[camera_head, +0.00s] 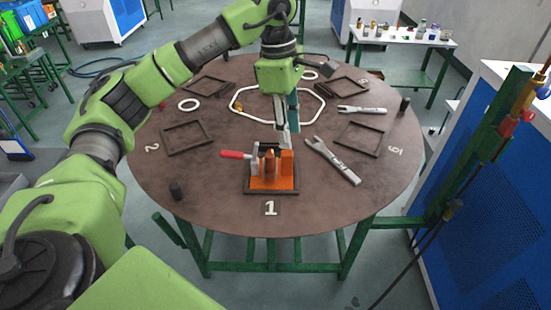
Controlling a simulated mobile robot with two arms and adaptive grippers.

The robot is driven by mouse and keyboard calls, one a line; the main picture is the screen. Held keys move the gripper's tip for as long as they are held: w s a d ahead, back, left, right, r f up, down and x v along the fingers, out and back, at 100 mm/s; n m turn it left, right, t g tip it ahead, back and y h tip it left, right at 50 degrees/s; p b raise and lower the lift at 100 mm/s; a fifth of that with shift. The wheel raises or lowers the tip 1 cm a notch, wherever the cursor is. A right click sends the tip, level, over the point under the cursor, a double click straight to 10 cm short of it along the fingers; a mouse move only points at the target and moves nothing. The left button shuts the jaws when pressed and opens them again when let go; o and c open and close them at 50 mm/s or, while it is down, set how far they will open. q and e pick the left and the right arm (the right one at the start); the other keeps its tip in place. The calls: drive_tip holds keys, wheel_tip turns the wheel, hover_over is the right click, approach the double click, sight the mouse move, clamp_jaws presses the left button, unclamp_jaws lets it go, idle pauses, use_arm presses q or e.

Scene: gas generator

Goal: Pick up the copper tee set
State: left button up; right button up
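An orange fixture (287,183) with a red-handled clamp (234,155) sits inside a dark square frame (270,191) at the near side of the round table, by the number 1. Upright copper-brown cylindrical pieces (270,164) stand on it; I cannot tell for certain whether they are the copper tee set. My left gripper (285,142) points down just above and behind the fixture. Its fingers are seen edge-on, so its opening is unclear, and I cannot tell whether it touches anything. My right gripper is out of view.
The round brown table (225,208) holds more dark frames (187,151), a white hexagonal loop (240,115) and a wrench (333,162) right of the fixture. A second wrench (361,110) lies farther back.

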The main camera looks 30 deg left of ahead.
use_arm(q)
drive_tip(key=r+y, duration=0.2)
hover_over(269, 155)
drive_tip(key=shift+n, duration=0.3)
drive_tip(key=f, duration=0.8)
drive_tip(key=shift+s+d+f, duration=0.15)
drive_tip(key=shift+s, duration=0.1)
drive_tip(key=shift+f, duration=0.2)
drive_tip(key=f+p, duration=0.1)
drive_tip(key=f, duration=0.1)
drive_tip(key=f+p, duration=0.1)
drive_tip(key=f, duration=0.1)
drive_tip(key=shift+w+f, duration=0.2)
drive_tip(key=shift+f, duration=0.25)
clamp_jaws()
